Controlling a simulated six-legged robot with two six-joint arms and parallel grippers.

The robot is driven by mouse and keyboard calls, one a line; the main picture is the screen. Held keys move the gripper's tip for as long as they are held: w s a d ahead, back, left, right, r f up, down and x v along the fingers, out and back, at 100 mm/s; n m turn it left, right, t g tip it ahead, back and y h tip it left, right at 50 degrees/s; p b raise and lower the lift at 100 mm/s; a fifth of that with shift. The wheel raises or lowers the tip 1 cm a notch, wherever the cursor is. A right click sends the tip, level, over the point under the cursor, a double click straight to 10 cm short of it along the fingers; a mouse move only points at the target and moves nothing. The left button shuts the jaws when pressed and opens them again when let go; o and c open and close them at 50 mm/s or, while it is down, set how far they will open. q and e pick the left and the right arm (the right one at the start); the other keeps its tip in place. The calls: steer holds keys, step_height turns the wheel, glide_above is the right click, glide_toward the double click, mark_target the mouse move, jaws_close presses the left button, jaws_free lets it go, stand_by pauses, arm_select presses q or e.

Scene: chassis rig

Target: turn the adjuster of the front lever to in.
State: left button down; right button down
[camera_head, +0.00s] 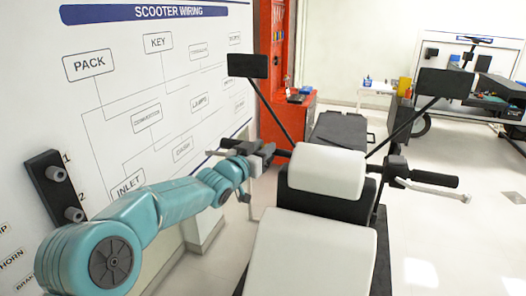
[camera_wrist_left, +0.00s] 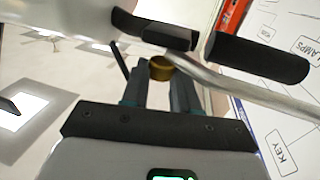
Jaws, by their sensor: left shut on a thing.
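My left gripper (camera_head: 258,158) is at the left end of the scooter's handlebar in the head view. In the left wrist view, its two dark fingers (camera_wrist_left: 160,82) are shut on a small gold round adjuster (camera_wrist_left: 160,68). The adjuster sits at the inner end of a silver lever (camera_wrist_left: 245,92), beside a black handlebar grip (camera_wrist_left: 258,57). Any in or out marking on the adjuster is too small to tell. In the head view the gripper and arm hide the adjuster. My right gripper does not show.
The scooter's white seat (camera_head: 310,255) fills the lower middle. Mirrors stand at left (camera_head: 248,66) and right (camera_head: 446,83). A right grip (camera_head: 434,177) has its own lever. A wiring board (camera_head: 150,60) stands close on the left, with a black two-knob bracket (camera_head: 55,188). Open floor lies right.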

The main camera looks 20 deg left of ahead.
arm_select(q)
steer(key=h+p, duration=0.1)
steer(key=r+m+h+p, duration=0.1)
steer(key=p, duration=0.1)
steer(key=shift+w+a+m+g, duration=0.1)
steer(key=shift+a+m+g, duration=0.2)
steer(key=shift+f+m+h, duration=0.25)
steer(key=shift+m+h, duration=0.15)
steer(key=shift+h, duration=0.4)
steer(key=shift+g, duration=0.4)
steer(key=shift+d, duration=0.1)
steer(key=c, duration=0.9)
jaws_free()
steer(key=shift+f, duration=0.2)
steer(key=shift+o, duration=0.2)
